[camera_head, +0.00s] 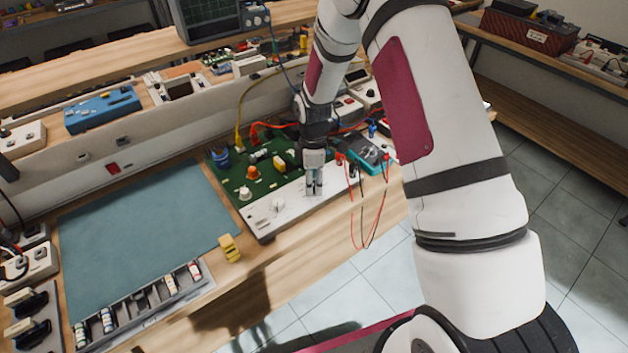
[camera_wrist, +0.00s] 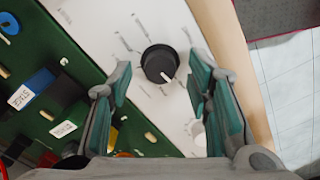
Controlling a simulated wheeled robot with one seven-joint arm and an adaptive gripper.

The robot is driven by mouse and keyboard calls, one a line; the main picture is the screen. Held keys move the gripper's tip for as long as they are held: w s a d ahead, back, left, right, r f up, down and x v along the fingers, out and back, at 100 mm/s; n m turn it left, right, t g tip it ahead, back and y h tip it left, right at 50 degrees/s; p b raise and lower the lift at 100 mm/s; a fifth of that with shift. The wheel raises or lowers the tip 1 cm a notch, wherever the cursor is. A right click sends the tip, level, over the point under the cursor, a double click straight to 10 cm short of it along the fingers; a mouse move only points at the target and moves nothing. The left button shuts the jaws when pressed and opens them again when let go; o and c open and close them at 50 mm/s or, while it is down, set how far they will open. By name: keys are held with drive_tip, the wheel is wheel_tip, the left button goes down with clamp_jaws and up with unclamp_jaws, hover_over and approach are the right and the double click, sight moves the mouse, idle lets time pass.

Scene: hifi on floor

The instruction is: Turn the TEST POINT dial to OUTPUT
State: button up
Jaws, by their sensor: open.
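A round black dial (camera_wrist: 160,63) with a white pointer line sits on a white panel (camera_wrist: 100,25) in the wrist view. Its pointer aims to the lower right. Small labels ring it on the panel, too blurred to read, so I cannot confirm the OUTPUT mark. My gripper (camera_wrist: 160,78) is open, with one teal-padded finger on each side of the dial and visible gaps to it. In the head view my gripper (camera_head: 314,184) points down over the white panel (camera_head: 262,217) along the board's front edge. The black dial cannot be made out there.
A green board (camera_head: 232,172) with orange, blue and white parts lies behind the panel. A white knob (camera_head: 277,205) is left of my gripper. A teal meter (camera_head: 370,155) with red and black leads lies to the right. A yellow block (camera_head: 229,248) stands by the blue mat (camera_head: 145,235).

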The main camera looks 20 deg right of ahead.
drive_tip(key=shift+f, duration=0.25)
clamp_jaws()
